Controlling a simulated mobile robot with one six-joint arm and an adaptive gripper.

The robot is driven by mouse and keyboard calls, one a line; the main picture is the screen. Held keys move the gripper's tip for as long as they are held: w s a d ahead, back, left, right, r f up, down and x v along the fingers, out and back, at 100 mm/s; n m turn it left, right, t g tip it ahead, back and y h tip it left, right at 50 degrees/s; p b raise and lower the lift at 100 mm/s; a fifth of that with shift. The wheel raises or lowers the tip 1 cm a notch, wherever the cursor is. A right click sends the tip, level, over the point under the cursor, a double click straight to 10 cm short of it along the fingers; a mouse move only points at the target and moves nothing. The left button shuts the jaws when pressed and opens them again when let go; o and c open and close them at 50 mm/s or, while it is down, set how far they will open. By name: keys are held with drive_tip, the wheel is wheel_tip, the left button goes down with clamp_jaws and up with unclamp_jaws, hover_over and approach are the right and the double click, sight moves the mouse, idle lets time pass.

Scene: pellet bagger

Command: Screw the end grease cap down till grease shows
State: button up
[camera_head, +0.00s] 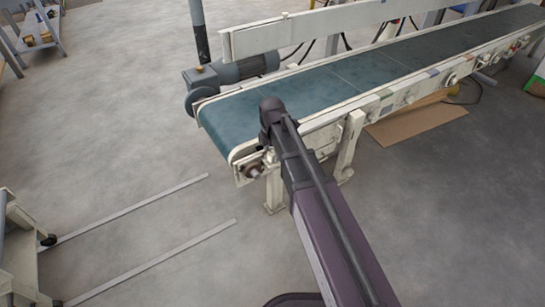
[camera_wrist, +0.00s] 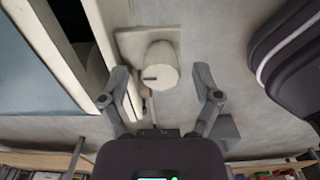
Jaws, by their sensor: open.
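A pale, stubby cylindrical grease cap (camera_wrist: 163,66) stands out from a pale flat plate (camera_wrist: 128,42) in the wrist view. A short dark mark shows on the cap's lower left side. I see no grease around it. My gripper (camera_wrist: 161,84) is open, with one finger to the left of the cap and one to the right, and clear gaps on both sides. I cannot tell how far the fingertips reach along the cap. In the head view my arm hides the gripper beside the near end of the conveyor (camera_head: 285,108).
The conveyor's leg (camera_head: 349,145) stands close to my arm. A motor (camera_head: 240,70) sits at the belt's far side. A cardboard sheet (camera_head: 415,120) lies under the conveyor. A pale stand (camera_head: 20,250) is at the lower left. The floor between is largely clear, with two pale strips.

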drive_tip(key=shift+f, duration=0.2)
clamp_jaws()
idle(0.3)
drive_tip(key=shift+m, duration=0.4)
